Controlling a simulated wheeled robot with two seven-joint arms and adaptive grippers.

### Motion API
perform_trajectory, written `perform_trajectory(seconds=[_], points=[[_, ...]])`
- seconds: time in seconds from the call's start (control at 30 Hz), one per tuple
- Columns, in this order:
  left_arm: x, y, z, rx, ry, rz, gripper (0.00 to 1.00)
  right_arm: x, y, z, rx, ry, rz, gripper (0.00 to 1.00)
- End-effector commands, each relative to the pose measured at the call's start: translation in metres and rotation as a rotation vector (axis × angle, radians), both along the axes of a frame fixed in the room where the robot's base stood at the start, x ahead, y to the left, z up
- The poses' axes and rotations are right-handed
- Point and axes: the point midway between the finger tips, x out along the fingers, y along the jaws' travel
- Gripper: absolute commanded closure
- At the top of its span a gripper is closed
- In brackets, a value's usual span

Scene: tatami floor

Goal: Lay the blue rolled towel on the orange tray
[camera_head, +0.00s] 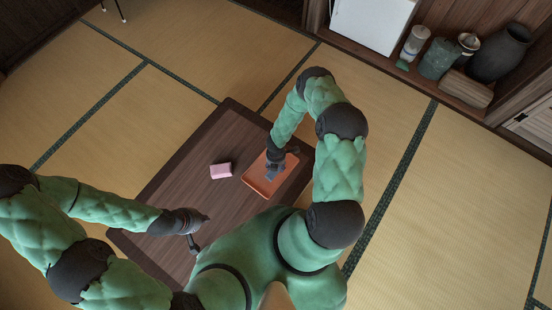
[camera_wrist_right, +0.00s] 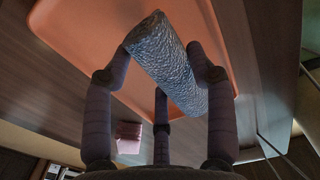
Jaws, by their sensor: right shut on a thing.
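The blue rolled towel (camera_wrist_right: 170,62) is a textured grey-blue cylinder, held between the dark fingers of my right gripper (camera_wrist_right: 165,75) in the right wrist view. In the head view the right gripper (camera_head: 275,165) is over the orange tray (camera_head: 259,186), and only a small bluish part of the towel (camera_head: 273,174) shows below it. The tray (camera_wrist_right: 85,35) fills the background behind the towel in the wrist view. I cannot tell whether the towel touches the tray. My left gripper (camera_head: 199,231) is empty, its fingers apart, above the table's near left part.
A low dark wooden table (camera_head: 185,195) bears the tray. A pink block (camera_head: 221,171) lies left of the tray, with bare tabletop around it. Tatami floor surrounds the table. Vases (camera_head: 500,55) and jars stand in an alcove at the upper right.

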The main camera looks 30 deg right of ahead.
Motion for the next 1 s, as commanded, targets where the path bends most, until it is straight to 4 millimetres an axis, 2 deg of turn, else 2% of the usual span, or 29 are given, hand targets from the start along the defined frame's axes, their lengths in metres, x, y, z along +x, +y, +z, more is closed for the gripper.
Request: perform_trajectory(seconds=[0.03,0.17,0.57,0.6,0.67,1.0], points=[[0.0,0.0,-0.006,0.0,0.0,0.0,1.0,-0.003,0.001,-0.012,0.002,0.004,-0.001,0.69],[0.0,0.0,-0.012,0.0,0.0,0.0,1.0,-0.003,0.001,-0.027,0.002,0.004,0.001,0.69],[0.0,0.0,-0.015,0.0,0.0,0.0,1.0,-0.002,0.001,-0.03,0.001,0.003,0.0,0.69],[0.0,0.0,-0.014,0.0,0.0,0.0,1.0,-0.002,0.001,-0.029,0.001,0.003,0.0,0.35],[0.0,0.0,-0.013,0.0,0.0,0.0,1.0,-0.002,0.001,-0.029,0.001,0.003,0.0,0.2],[0.0,0.0,-0.013,0.0,0.0,0.0,1.0,-0.002,0.001,-0.028,0.001,0.003,0.001,0.2]])
